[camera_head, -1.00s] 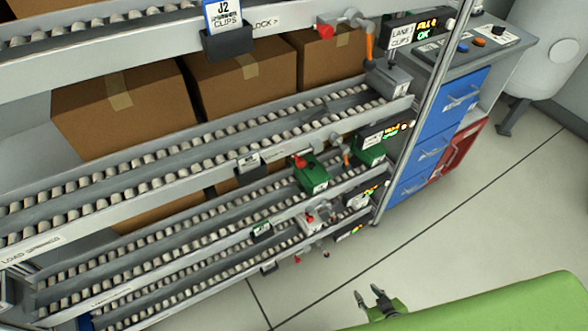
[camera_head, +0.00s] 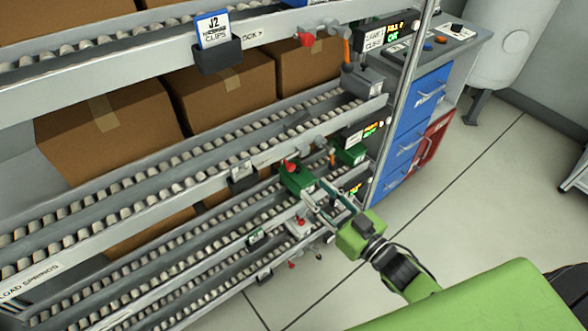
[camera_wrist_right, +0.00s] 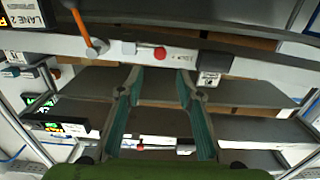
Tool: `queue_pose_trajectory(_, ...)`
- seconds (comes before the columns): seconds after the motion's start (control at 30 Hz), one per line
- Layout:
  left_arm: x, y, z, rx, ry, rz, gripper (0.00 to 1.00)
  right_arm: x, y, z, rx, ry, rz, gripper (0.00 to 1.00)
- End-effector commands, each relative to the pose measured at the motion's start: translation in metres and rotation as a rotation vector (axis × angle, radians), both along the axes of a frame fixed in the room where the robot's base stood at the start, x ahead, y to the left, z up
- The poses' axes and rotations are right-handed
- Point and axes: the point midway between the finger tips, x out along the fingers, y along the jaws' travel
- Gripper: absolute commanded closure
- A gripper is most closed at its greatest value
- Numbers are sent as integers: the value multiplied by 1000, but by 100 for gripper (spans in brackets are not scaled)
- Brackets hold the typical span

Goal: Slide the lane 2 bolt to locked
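The lane 2 bolt shows in the wrist view as a silver bar with a red knob (camera_wrist_right: 160,53) on a pale rail. In the head view, a red knob (camera_head: 290,166) sits on the second rail from the top, beside a green block. My right gripper (camera_head: 318,194) is open and empty, in front of the rails just below and right of that knob. In the wrist view its two fingers (camera_wrist_right: 157,78) are spread, with the red knob beyond and between the tips, apparently untouched. My left gripper is not in view.
Another red-knobbed bolt (camera_head: 307,40) is on the rail above, and one more red knob (camera_wrist_right: 140,147) is lower in the wrist view. An orange lever (camera_wrist_right: 83,25) stands left of the bolt there. Blue drawers (camera_head: 412,125) stand right; the floor (camera_head: 480,200) is open.

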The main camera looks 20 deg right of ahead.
Motion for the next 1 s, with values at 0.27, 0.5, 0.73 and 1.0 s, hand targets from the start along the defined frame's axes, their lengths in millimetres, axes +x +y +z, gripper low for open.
queue_pose_trajectory(0.27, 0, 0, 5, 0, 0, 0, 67, 51, 18, 1, -1, -1, -2, 66)
queue_pose_trajectory(0.5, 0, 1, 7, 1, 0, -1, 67, 81, 29, 0, 0, 1, -1, 66)
queue_pose_trajectory(0.73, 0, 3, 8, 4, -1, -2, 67, 91, 33, -1, -1, 3, -1, 66)
queue_pose_trajectory(1.0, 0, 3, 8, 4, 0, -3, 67, 91, 33, -1, -1, 3, -1, 77)
